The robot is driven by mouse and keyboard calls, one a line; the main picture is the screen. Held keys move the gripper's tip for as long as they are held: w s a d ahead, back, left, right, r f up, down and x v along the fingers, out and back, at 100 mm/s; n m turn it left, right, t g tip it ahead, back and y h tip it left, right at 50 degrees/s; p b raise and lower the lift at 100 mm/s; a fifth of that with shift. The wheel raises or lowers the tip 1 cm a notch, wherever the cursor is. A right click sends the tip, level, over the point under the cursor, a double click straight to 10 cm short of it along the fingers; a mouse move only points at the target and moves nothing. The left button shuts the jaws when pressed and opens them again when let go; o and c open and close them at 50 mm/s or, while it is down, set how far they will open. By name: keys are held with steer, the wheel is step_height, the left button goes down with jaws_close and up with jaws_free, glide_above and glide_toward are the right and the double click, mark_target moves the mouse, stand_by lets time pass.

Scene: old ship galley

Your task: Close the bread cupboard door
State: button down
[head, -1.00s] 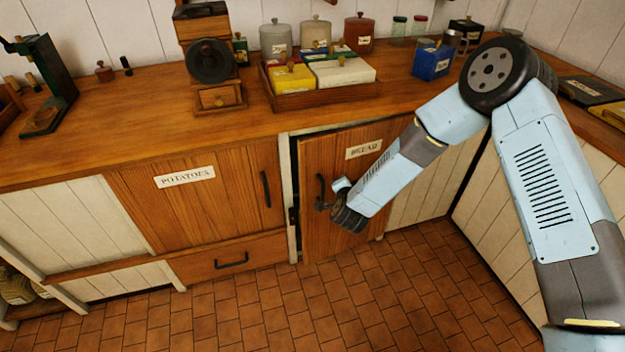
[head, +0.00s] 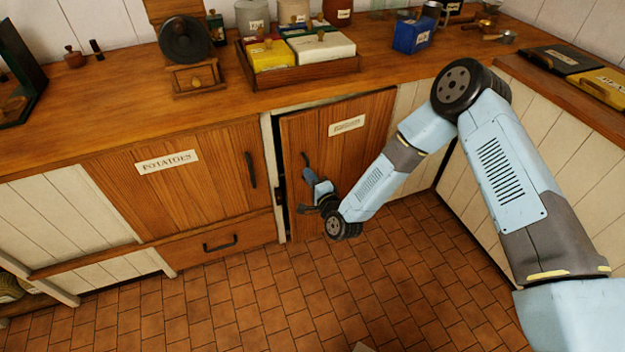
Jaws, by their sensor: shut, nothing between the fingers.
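The bread cupboard door (head: 358,165) is brown wood with a white label near its top and a dark handle (head: 305,160) near its left edge. It stands slightly ajar: a dark gap shows between its left edge and the pale frame (head: 271,165). My gripper (head: 303,209) is at the lower left of the door, below the handle, with my wrist in front of the door. The fingers are small and dark here; they look shut and empty. I cannot tell whether they touch the door.
The closed potatoes cupboard (head: 172,180) and a drawer (head: 220,246) are to the left. The wooden counter (head: 110,110) above holds a grinder (head: 190,60) and a tray (head: 305,78) of boxes. Another cabinet (head: 540,130) stands at right. The tiled floor (head: 250,310) in front is mostly clear.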

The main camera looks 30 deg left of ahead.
mark_target(293, 152)
steer(key=x, duration=1)
steer(key=shift+d, duration=0.1)
